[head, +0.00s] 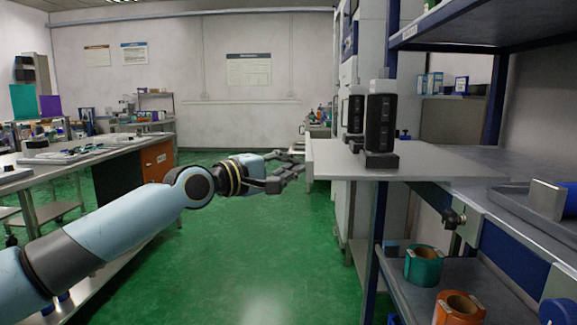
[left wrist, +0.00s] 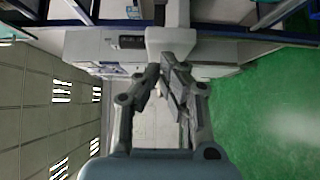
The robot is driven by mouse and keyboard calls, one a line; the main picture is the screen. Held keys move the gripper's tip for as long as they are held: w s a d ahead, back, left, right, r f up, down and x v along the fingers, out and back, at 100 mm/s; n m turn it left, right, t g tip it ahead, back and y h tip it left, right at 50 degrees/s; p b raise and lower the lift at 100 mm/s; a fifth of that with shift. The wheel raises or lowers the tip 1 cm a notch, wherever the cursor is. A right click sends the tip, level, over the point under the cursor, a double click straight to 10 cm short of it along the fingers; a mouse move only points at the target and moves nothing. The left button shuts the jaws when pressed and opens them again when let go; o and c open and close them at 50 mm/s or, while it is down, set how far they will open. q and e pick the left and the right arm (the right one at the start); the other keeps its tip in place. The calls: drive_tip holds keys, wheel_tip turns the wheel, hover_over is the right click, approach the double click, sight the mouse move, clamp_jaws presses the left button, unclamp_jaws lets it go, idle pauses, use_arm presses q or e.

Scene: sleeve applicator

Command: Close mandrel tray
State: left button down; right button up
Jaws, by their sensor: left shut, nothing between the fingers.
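A flat light-grey tray (head: 430,168), which looks like the mandrel tray, sticks out to the left from the blue-framed rack. Black upright blocks (head: 380,123) stand on it. Its pale front panel (head: 309,160) is at its left end. My left gripper (head: 297,165) is just left of that panel, at about its height. In the left wrist view, its fingers (left wrist: 160,72) are together with nothing between them. A pale grey part (left wrist: 171,42) lies just beyond the fingertips; I cannot tell whether they touch it. My right gripper is not in view.
The rack has an upper shelf (head: 470,25) and a lower shelf holding a teal roll (head: 424,264) and an orange roll (head: 459,308). A grey bin (head: 515,203) is at the right. A workbench (head: 70,155) stands at the left. Green floor (head: 260,245) between is clear.

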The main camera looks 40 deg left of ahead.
sight(428, 173)
use_arm(q)
drive_tip(key=w+d, duration=0.2)
drive_tip(key=d, duration=0.1)
drive_tip(key=w+d+p, duration=0.1)
drive_tip(key=w+d, duration=0.1)
drive_tip(key=d, duration=0.2)
drive_tip(key=w+d+p, duration=0.1)
drive_tip(key=w+d, duration=0.2)
drive_tip(key=d, duration=0.1)
drive_tip(key=shift+d+r, duration=0.15)
drive_tip(key=shift+d, duration=0.1)
drive_tip(key=w+d, duration=0.2)
drive_tip(key=d, duration=0.2)
drive_tip(key=w+d, duration=0.3)
drive_tip(key=d, duration=0.1)
drive_tip(key=w+d, duration=0.2)
drive_tip(key=d, duration=0.2)
drive_tip(key=shift+w+d, duration=0.35)
drive_tip(key=shift+w, duration=0.05)
drive_tip(key=shift+d, duration=0.1)
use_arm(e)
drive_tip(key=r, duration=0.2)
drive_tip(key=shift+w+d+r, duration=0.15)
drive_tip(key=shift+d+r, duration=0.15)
use_arm(q)
drive_tip(key=shift+w, duration=0.1)
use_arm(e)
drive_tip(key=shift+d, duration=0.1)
use_arm(q)
drive_tip(key=shift+p, duration=0.3)
